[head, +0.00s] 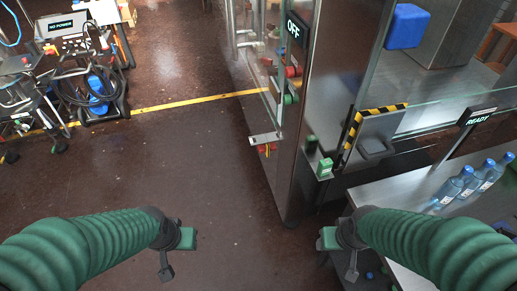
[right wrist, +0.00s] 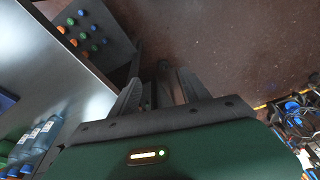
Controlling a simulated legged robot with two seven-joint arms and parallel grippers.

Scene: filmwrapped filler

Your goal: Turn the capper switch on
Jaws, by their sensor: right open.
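The capper stands as a steel and glass machine (head: 340,70) right of centre in the head view, with a black OFF sign (head: 297,29) on its corner post. A small green and white box (head: 325,168) sits low on the machine's near side. I cannot tell for certain which part is the switch. My left gripper (head: 168,262) hangs over the floor, empty; its jaw opening is not clear. My right gripper (head: 350,264) is open and empty, nearer than the green box and apart from it. Its fingers also show in the right wrist view (right wrist: 158,92).
A steel table (head: 400,195) with several blue bottles (head: 468,184) and a READY sign (head: 477,116) stands at right. A panel with coloured buttons (right wrist: 85,35) shows in the right wrist view. A NO POWER cart (head: 75,35) is far left. The middle floor is clear.

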